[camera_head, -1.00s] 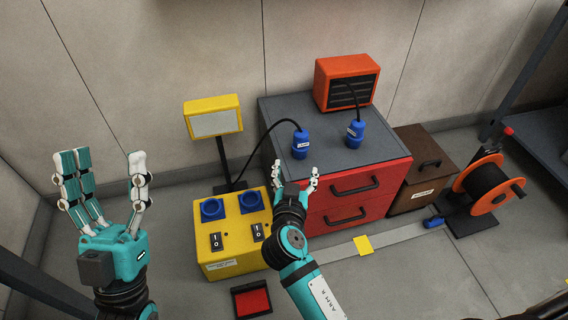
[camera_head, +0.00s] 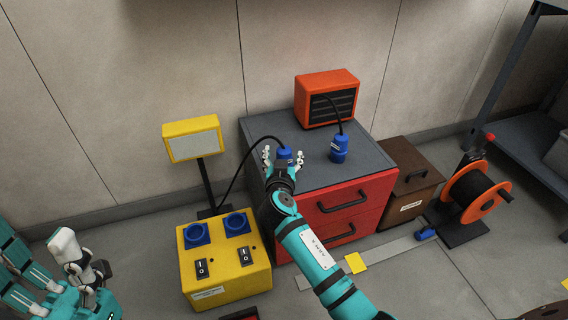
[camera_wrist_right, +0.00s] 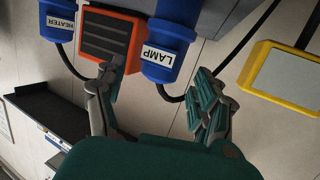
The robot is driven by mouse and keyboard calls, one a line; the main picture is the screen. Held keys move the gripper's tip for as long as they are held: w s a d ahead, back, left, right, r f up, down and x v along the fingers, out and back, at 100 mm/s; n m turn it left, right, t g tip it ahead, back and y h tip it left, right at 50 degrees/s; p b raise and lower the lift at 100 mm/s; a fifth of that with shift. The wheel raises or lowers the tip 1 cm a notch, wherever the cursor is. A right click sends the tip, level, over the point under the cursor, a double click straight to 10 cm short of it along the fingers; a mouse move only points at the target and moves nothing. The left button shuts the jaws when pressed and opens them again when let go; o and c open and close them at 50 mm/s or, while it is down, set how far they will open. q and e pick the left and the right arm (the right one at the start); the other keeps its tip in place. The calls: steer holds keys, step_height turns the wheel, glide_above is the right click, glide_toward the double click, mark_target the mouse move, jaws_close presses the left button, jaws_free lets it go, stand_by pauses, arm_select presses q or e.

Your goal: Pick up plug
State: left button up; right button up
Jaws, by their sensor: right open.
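Two blue plugs are on the grey top of the red drawer cabinet. The plug labelled LAMP (camera_head: 284,155) is on the left, with a black cable running to the yellow lamp. My right gripper (camera_head: 283,153) is open, with its fingers on either side of this plug. In the right wrist view the LAMP plug (camera_wrist_right: 167,48) lies ahead of and between the spread fingers (camera_wrist_right: 158,95); contact cannot be told. The plug labelled HEATER (camera_head: 339,148) stands to the right and also shows in the wrist view (camera_wrist_right: 58,20). My left gripper (camera_head: 60,265), partly cut off at bottom left, has its fingers apart and looks empty.
The yellow box (camera_head: 215,283) with two blue sockets and two switches stands left of the cabinet (camera_head: 362,205). The orange heater (camera_head: 312,112) stands behind the plugs. A yellow lamp (camera_head: 192,140), brown box (camera_head: 407,195) and orange cable reel (camera_head: 478,195) are nearby.

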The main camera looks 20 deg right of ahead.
steer(key=x, duration=0.3)
steer(key=shift+w+b, duration=0.1)
steer(key=shift+b, duration=0.25)
steer(key=shift+c, duration=0.3)
jaws_close()
